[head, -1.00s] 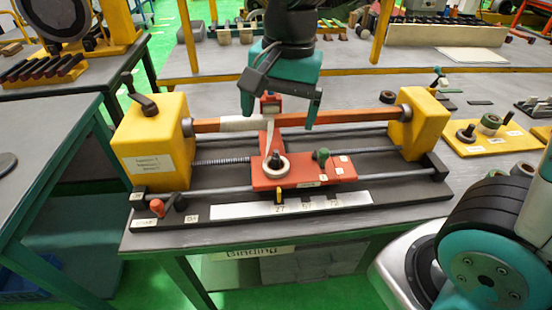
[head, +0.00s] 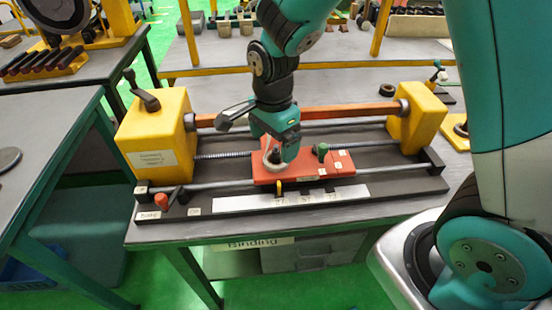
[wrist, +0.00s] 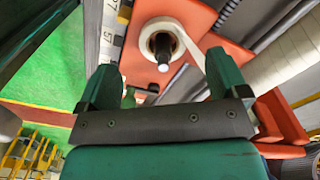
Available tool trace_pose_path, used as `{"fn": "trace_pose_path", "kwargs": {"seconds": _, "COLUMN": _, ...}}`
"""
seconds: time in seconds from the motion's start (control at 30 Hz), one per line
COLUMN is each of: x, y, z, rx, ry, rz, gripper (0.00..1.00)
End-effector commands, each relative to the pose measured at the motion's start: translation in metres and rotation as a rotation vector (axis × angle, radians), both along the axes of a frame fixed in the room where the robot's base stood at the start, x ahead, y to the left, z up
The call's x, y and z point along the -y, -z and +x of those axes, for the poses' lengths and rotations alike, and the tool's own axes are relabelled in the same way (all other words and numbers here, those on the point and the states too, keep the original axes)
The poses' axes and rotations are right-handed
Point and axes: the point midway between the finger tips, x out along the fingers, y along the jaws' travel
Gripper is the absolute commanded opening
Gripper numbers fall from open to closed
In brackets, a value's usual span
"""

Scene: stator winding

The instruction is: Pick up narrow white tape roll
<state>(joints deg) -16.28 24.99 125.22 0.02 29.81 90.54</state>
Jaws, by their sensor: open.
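The narrow white tape roll (wrist: 148,42) sits on a dark, silver-tipped post on the red carriage (wrist: 130,62). In the head view the roll (head: 270,164) shows partly, at the lower left of my gripper (head: 279,156). My gripper points down over the carriage. In the wrist view its two fingers (wrist: 160,66) are apart, and the roll lies beyond them, between their tips in the picture. Nothing is held. Whether the fingers touch the roll cannot be told.
An orange bar (head: 340,112) spans two yellow end blocks (head: 155,140) close behind my gripper. A green-topped knob (head: 321,150) stands on the carriage at right. Steel rails (head: 375,147) and a white label strip (head: 290,199) run along the black base.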

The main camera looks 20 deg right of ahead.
Motion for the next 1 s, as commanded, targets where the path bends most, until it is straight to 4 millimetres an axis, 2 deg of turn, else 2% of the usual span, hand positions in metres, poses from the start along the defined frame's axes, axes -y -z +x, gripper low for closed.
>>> {"fn": "trace_pose_path", "kwargs": {"seconds": 0.17, "x": 0.002, "y": 0.014, "z": 0.0, "rx": -0.005, "ry": 0.0, "rz": -0.001, "gripper": 0.92}}
{"fn": "trace_pose_path", "kwargs": {"seconds": 0.4, "x": 0.003, "y": 0.048, "z": 0.002, "rx": -0.003, "ry": -0.001, "rz": -0.001, "gripper": 0.92}}
{"fn": "trace_pose_path", "kwargs": {"seconds": 0.7, "x": 0.003, "y": 0.054, "z": 0.003, "rx": 0.001, "ry": -0.001, "rz": 0.0, "gripper": 0.92}}
{"fn": "trace_pose_path", "kwargs": {"seconds": 0.93, "x": 0.003, "y": 0.054, "z": 0.003, "rx": 0.001, "ry": -0.001, "rz": 0.0, "gripper": 0.4}}
{"fn": "trace_pose_path", "kwargs": {"seconds": 1.0, "x": 0.003, "y": 0.054, "z": 0.003, "rx": 0.001, "ry": -0.001, "rz": 0.0, "gripper": 0.39}}
